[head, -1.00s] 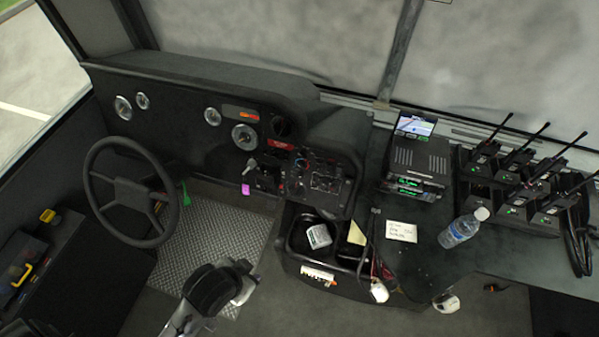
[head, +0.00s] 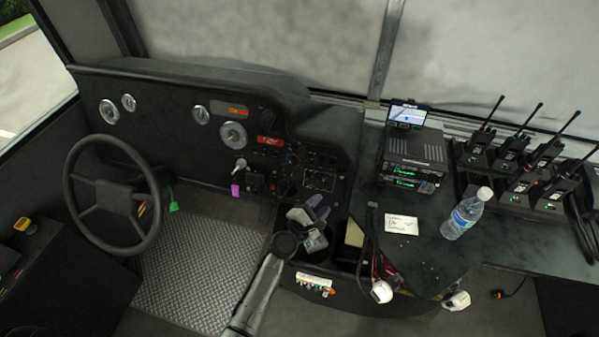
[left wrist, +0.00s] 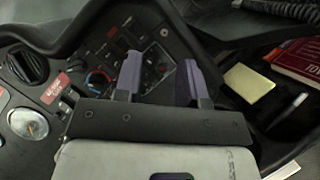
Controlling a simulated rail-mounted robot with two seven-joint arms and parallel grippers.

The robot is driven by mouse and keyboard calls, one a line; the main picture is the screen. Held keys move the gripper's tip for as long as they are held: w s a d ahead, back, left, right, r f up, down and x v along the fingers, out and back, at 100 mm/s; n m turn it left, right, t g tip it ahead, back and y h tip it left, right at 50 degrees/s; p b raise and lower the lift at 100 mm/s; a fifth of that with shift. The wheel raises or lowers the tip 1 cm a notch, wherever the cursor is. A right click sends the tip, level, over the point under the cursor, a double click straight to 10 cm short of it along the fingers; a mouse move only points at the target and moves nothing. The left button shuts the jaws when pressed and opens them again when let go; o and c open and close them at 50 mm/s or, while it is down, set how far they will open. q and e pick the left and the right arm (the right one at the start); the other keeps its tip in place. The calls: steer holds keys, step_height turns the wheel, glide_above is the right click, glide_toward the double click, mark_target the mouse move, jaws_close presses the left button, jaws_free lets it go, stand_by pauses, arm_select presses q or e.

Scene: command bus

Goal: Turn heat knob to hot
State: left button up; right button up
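The heat knob (left wrist: 97,80) shows in the left wrist view as a dark round knob with a red and blue arc around it. It sits on the black dash panel, left of my left gripper's fingers. In the head view the knob (head: 291,160) is small and dark, and its pointer cannot be read. My left gripper (head: 309,208) is in front of and below the panel, apart from the knob. In the left wrist view its two purple-grey fingers (left wrist: 158,78) are spread with nothing between them. My right gripper is not in view.
The steering wheel (head: 112,196) stands at the left. A console tray with a yellow note (head: 354,234) lies beside my left gripper. A radio unit (head: 414,152), a water bottle (head: 466,214) and several walkie-talkies are on the right counter. A key (head: 239,166) sticks out from the dash.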

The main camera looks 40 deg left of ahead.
arm_select(q)
steer(key=a+f+n+y, duration=0.2)
steer(key=a+n+y, duration=0.3)
steer(key=n, duration=0.6)
steer(key=n+g+y, duration=0.3)
steer(key=n+y, duration=0.3)
steer(key=n, duration=0.6)
glide_toward(291, 164)
steer(key=b+x, duration=0.3)
steer(key=x, duration=0.5)
steer(key=shift+w+a+r, duration=0.15)
steer(key=shift+w+a, duration=0.05)
steer(key=shift+w, duration=0.15)
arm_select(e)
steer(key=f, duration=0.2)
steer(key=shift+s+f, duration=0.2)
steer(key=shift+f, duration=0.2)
arm_select(q)
steer(key=shift+c, duration=0.2)
steer(key=c, duration=0.5)
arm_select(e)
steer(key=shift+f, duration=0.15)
